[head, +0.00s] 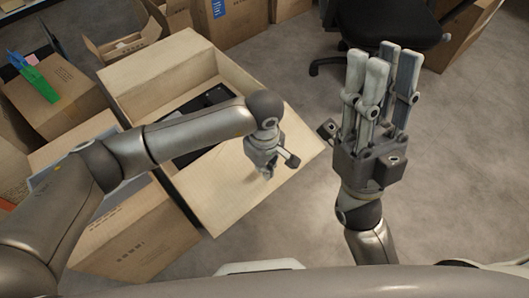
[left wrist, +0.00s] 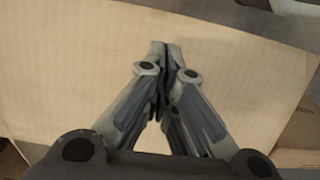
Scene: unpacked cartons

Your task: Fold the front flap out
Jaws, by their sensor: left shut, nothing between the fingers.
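An open carton (head: 150,72) stands left of centre in the head view, with dark items (head: 208,101) inside. Its near flap (head: 225,205) spreads outward from the opening, toward the lower right, and looks like a broad flat panel. My left gripper (head: 267,174) is shut and empty, pointing down over this flap; whether its tips touch the cardboard is unclear. In the left wrist view, the shut fingertips (left wrist: 160,46) show against the broad cardboard panel (left wrist: 235,70). My right gripper (head: 384,52) is open and empty, raised to the right of the flap with its fingers apart.
Another carton (head: 48,100) with green and blue items sits at the left. More cartons (head: 235,22) and a black office chair (head: 390,22) stand at the back. Grey floor (head: 470,180) is clear at the right.

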